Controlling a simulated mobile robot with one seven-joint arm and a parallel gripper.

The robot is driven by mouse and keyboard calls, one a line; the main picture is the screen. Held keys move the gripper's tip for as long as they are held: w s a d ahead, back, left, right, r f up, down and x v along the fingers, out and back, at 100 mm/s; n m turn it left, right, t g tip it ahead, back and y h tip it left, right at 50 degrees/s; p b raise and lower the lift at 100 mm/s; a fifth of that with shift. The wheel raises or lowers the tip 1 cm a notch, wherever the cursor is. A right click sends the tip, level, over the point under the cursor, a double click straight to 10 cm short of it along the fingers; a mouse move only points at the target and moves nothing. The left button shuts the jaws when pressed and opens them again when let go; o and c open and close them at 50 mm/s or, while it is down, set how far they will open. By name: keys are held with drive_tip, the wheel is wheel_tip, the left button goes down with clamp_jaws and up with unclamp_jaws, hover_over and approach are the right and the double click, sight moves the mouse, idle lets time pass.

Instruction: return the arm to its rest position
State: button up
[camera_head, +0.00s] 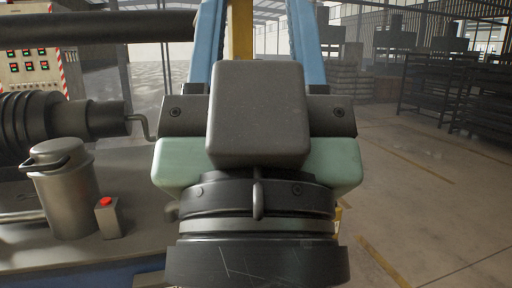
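The dark wrist and hand of my own arm fill the middle of the head view. They show a scratched black ring, a grey block and pale green side parts. Two blue uprights rise behind the grey block with a clear gap between them, and their tops run out of the frame. I cannot tell whether they are the fingers of my gripper. No fingertips can be made out, and no held object is visible. The area directly behind the hand is hidden.
At the left, a workbench (30,245) carries a metal lidded canister (66,192) and a small box with a red button (107,217). A dark ribbed machine part with a crank (97,119) and a control panel (30,62) stand behind. Open floor (440,205) lies right, with racks (425,85) beyond.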

wheel_tip(320, 180, up, 29)
drive_tip(key=p, duration=2.8)
drive_tip(key=shift+r, duration=0.2)
drive_tip(key=shift+s, duration=0.1)
